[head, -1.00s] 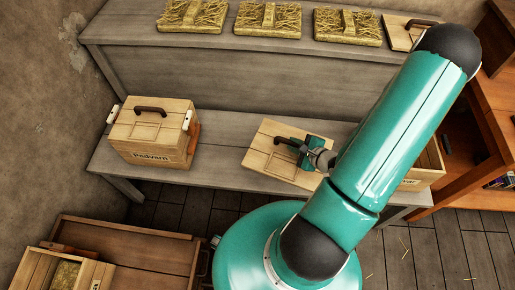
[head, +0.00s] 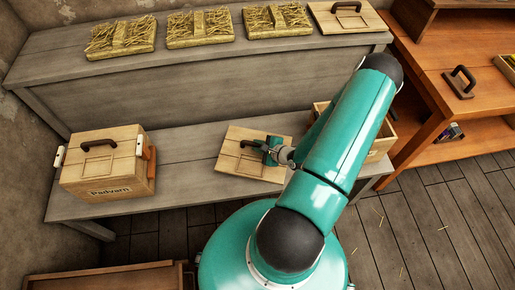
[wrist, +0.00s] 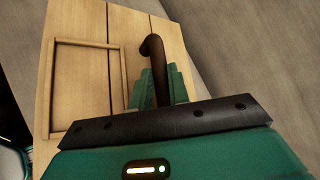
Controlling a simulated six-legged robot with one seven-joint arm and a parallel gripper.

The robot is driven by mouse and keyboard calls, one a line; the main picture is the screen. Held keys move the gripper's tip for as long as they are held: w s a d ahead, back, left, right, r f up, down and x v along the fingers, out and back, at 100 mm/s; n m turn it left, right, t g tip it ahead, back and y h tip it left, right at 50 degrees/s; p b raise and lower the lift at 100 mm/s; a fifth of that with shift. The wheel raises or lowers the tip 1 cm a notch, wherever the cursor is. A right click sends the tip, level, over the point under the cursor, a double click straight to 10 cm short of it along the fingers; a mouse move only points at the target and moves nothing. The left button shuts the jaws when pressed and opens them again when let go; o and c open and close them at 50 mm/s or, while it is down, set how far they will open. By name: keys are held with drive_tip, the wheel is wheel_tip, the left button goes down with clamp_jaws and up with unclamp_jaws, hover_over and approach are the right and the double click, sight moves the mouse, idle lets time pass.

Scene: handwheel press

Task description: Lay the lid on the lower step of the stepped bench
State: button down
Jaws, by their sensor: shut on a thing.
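The lid (head: 233,148) is a pale plank board with a dark curved handle. In the head view it is over the lower step of the stepped bench (head: 187,148), between a closed box and an open crate. I cannot tell whether it touches the step or is slightly above it. My gripper (head: 272,148) is shut on the lid's handle. The wrist view shows the lid (wrist: 85,85), with a thin raised frame, and the handle between my gripper's fingers (wrist: 158,92). My arm hides part of the step to the right.
The closed box (head: 104,172) marked "Padvarn" stands left on the lower step. The open crate (head: 382,146) is at its right end, partly behind my arm. Straw-covered slabs (head: 200,30) and another handled lid (head: 347,17) lie on the upper step. An orange-brown table (head: 430,55) stands right.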

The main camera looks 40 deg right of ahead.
sight(258, 145)
drive_tip(key=shift+w+d+f, duration=0.3)
drive_tip(key=shift+w+f, duration=0.1)
drive_tip(key=shift+f, duration=0.2)
drive_tip(key=shift+w+d+f, duration=0.3)
drive_tip(key=shift+w+f, duration=0.1)
drive_tip(key=shift+f, duration=0.15)
drive_tip(key=shift+w+d+f, duration=0.15)
drive_tip(key=shift+f, duration=1.55)
drive_tip(key=c, duration=1.3)
unclamp_jaws()
drive_tip(key=shift+c, duration=0.2)
